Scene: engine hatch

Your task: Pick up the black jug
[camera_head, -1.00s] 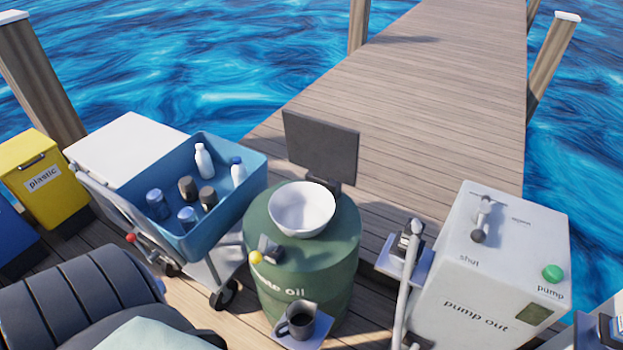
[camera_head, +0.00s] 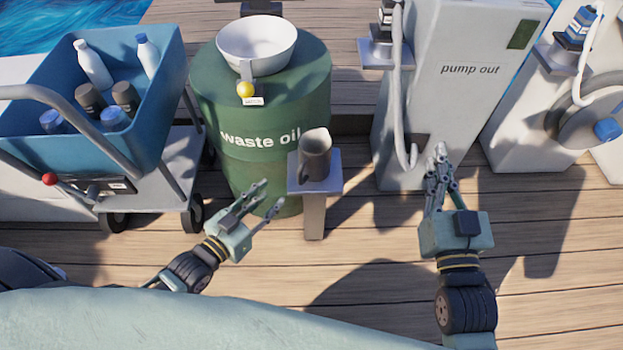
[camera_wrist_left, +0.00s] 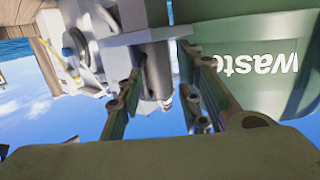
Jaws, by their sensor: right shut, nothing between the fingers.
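The black jug (camera_head: 316,158) stands upright on a small grey stand (camera_head: 329,185) in front of the green waste oil drum. My left gripper (camera_head: 264,197) is open and empty, to the left of the stand and nearer to me, apart from the jug. In the left wrist view the picture is turned over, and the dark jug (camera_wrist_left: 158,66) shows beyond the gap between the spread fingers (camera_wrist_left: 156,92). The jug's handle is not clear. My right gripper (camera_head: 439,160) is shut and empty, in front of the pump out cabinet.
The waste oil drum (camera_head: 258,120) with a white bowl (camera_head: 257,42) on top stands behind the stand. A cart with a blue crate (camera_head: 150,100) holding several bottles and cans is at left. The pump out cabinet (camera_head: 450,110) and its hose are at right. The near deck is clear.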

